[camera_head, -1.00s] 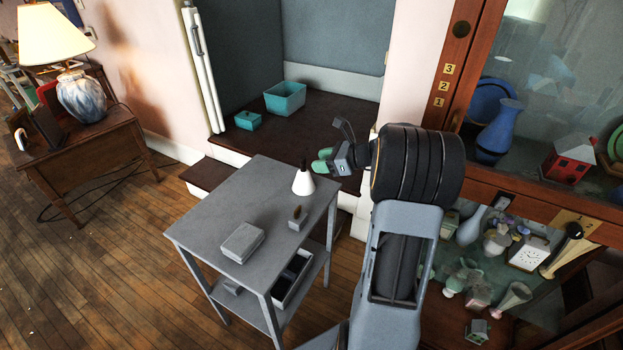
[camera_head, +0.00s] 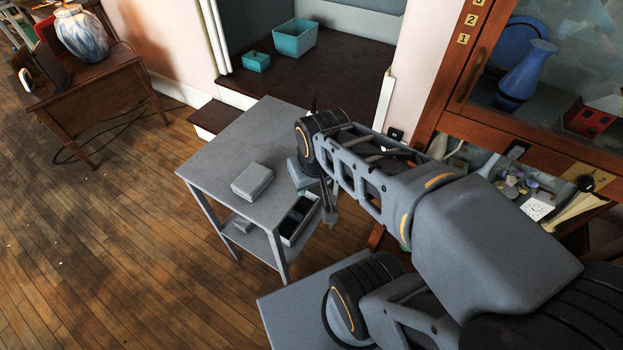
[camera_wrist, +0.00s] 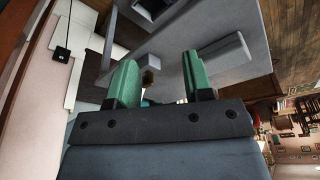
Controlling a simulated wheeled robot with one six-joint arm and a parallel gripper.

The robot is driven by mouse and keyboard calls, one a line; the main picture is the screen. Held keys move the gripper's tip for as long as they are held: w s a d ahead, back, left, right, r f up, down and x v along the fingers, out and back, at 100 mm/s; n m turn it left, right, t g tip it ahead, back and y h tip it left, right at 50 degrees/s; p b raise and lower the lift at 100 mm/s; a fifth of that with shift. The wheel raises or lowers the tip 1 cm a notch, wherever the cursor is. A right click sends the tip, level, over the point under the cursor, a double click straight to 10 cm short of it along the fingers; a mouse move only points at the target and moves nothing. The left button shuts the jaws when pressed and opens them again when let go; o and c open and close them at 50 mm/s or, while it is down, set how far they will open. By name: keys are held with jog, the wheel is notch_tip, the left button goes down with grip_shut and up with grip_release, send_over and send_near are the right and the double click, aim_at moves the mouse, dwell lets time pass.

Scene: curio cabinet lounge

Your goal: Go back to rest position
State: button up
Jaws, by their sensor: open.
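My gripper (camera_wrist: 160,80) shows its two green fingers apart in the wrist view, with nothing held between them. In the head view my arm reaches from the lower right, folded, to its end beside the right edge of the grey table (camera_head: 222,158). The gripper fingers are not clear there. The table also shows in the wrist view, with a grey box (camera_wrist: 224,50) beyond the right finger.
A grey box (camera_head: 252,181) lies on the table, and an open bin (camera_head: 300,218) sits on its lower shelf. Teal containers (camera_head: 295,38) stand on the dark ledge behind. The glass cabinet (camera_head: 455,88) is close at the right.

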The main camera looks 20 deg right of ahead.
notch_tip(320, 180, up, 18)
jog(key=p, duration=1.6)
jog(key=shift+s+a+t+p, duration=0.2)
jog(key=shift+a+t+p, duration=0.1)
jog(key=shift+p, duration=0.1)
